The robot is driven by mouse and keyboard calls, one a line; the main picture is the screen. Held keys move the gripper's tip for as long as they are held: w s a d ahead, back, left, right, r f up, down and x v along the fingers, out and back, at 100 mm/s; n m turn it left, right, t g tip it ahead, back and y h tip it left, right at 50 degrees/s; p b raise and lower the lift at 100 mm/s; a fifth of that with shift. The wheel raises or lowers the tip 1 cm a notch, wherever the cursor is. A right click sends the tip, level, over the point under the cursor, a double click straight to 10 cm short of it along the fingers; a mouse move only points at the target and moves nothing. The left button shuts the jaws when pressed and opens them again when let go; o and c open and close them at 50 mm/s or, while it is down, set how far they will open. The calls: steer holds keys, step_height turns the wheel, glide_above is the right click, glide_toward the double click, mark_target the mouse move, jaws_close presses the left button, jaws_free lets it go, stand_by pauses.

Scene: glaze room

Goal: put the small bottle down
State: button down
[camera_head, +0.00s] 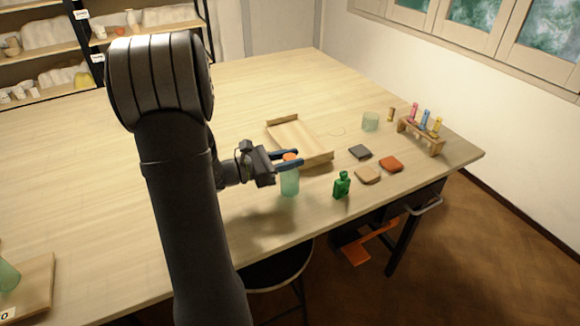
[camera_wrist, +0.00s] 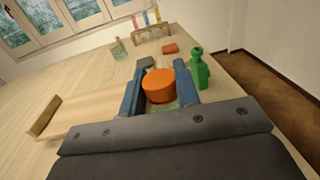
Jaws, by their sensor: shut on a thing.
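The small bottle (camera_head: 289,182) is pale green and translucent with an orange cap; it is upright. In the wrist view its orange cap (camera_wrist: 159,86) fills the space between the jaws. My gripper (camera_head: 288,162) has its blue fingers shut on the bottle just below the cap; the fingers also show in the wrist view (camera_wrist: 160,92). The bottle's base is over the table near its front edge; I cannot tell whether it touches the wood. A dark green bottle (camera_head: 342,185) stands to its right, and also shows in the wrist view (camera_wrist: 199,72).
A shallow wooden tray (camera_head: 318,158) lies just behind the gripper. Grey (camera_head: 360,152), tan (camera_head: 367,175) and orange-red (camera_head: 390,164) pads lie to the right. The table's left part is largely clear.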

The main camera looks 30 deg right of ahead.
step_height(320, 180, up, 10)
steer(key=shift+f, duration=0.15)
steer(key=w+a+r+n+t, duration=0.1)
steer(key=w+a+n+t, duration=0.1)
steer(key=w+a+t, duration=0.45)
steer(key=w+a+r+n+t, duration=0.1)
steer(key=w+a+n, duration=0.15)
steer(key=a, duration=0.65)
steer(key=w+a+r+n+t+y, duration=0.15)
steer(key=a+n+t+y, duration=0.3)
steer(key=a, duration=1.15)
steer(key=w+a+r+n+t+y, duration=0.1)
steer(key=a+r+n+t+y, duration=0.3)
steer(key=a, duration=1.2)
steer(key=s+a+r+n+t+y, duration=0.1)
steer(key=s+a+n+y, duration=0.15)
steer(key=s+a, duration=0.45)
steer(key=s+a+r+n+t+y, duration=0.15)
steer(key=s+a+y, duration=0.25)
steer(key=a, duration=0.6)
steer(key=s+a+n+t+y, duration=0.25)
steer(key=s+a, duration=0.25)
steer(key=a, duration=0.4)
step_height(320, 180, down, 17)
steer(key=shift+f+g, duration=0.2)
steer(key=shift+g, duration=0.2)
steer(key=shift+a, duration=0.1)
